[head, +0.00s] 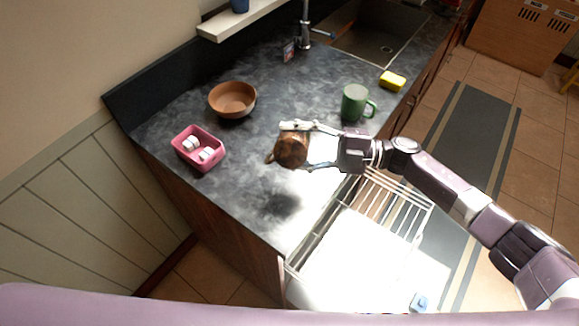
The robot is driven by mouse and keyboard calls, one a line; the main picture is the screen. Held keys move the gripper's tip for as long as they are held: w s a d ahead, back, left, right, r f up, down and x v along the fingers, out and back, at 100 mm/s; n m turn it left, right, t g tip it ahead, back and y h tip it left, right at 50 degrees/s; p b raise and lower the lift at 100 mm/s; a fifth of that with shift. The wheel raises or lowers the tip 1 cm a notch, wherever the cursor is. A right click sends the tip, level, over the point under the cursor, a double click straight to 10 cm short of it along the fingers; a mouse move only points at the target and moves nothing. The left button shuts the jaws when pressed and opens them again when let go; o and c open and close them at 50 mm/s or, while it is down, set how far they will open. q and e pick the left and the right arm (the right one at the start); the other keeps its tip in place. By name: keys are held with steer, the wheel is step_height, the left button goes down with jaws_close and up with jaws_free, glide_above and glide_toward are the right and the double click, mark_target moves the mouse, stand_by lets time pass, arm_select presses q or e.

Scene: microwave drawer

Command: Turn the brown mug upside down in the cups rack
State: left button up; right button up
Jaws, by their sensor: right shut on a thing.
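The brown mug (291,151) is held in my right gripper (300,148) above the dark countertop. The mug is tilted on its side and its handle sticks out to the left. A dark shadow lies on the counter below it. My right gripper is shut on the mug, with a finger visible along its upper side; the lower finger is partly hidden. The cups rack (399,200), a set of pale wire bars in the open drawer, lies below and to the right of the gripper, partly under my right arm. My left gripper is not in view.
A brown bowl (232,99) and a pink container (197,148) with white items stand on the counter at left. A green mug (355,103) stands behind the gripper, and a yellow sponge (392,80) lies near the sink (375,40).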

steer(key=shift+r+m, duration=0.1)
steer(key=shift+m, duration=0.2)
steer(key=m+p, duration=0.1)
steer(key=m, duration=0.1)
steer(key=shift+r+m+p, duration=0.15)
steer(key=shift+m+p, duration=0.45)
steer(key=shift+m, duration=0.4)
steer(key=shift+m+t, duration=0.4)
steer(key=shift+m, duration=0.3)
steer(key=shift+f+m, duration=0.2)
steer(key=shift+m, duration=0.2)
steer(key=shift+p, duration=0.3)
